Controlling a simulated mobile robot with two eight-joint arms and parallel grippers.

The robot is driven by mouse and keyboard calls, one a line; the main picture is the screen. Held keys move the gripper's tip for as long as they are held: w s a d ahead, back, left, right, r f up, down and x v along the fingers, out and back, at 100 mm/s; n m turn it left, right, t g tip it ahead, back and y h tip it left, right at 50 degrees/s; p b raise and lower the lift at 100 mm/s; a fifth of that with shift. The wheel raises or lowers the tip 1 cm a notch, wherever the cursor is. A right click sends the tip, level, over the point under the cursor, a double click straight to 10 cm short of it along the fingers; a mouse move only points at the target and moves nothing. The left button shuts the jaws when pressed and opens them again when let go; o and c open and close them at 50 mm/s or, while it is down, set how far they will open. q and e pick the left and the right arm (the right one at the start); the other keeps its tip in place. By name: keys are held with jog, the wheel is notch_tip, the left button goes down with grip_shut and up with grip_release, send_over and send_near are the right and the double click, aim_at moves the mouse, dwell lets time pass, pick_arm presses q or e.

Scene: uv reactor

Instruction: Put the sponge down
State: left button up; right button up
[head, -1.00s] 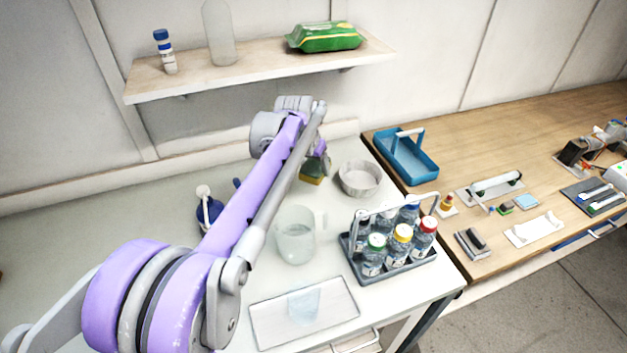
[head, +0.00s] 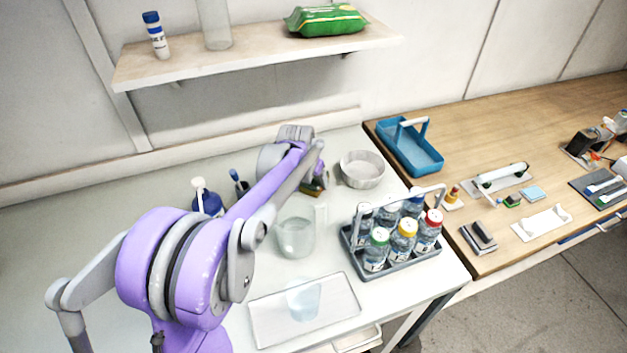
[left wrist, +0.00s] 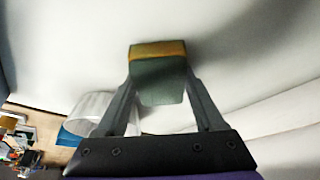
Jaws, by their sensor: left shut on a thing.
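The sponge (left wrist: 158,50) has a yellow-orange layer and a dark green layer. In the left wrist view it sits between the two fingers of my left gripper (left wrist: 160,84), which is shut on it. In the head view the sponge (head: 312,190) shows partly beside my left gripper (head: 319,180), low over the white table (head: 225,290), left of the round bowl. I cannot tell whether it touches the table. My arm hides part of it. My right gripper is not in view.
The grey bowl (head: 362,170) stands right of the sponge. A clear beaker (head: 295,236) stands in front, with a bottle rack (head: 385,262) to its right. A shallow tray (head: 340,308) lies near the front edge. A shelf (head: 260,55) hangs above the back.

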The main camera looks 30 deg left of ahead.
pick_arm(q)
jog(key=shift+f, duration=0.1)
jog(key=shift+f, duration=0.1)
jog(key=o, duration=1.5)
jog(key=shift+c, duration=0.2)
jog(key=v, duration=1.2)
jog(key=shift+p, duration=0.3)
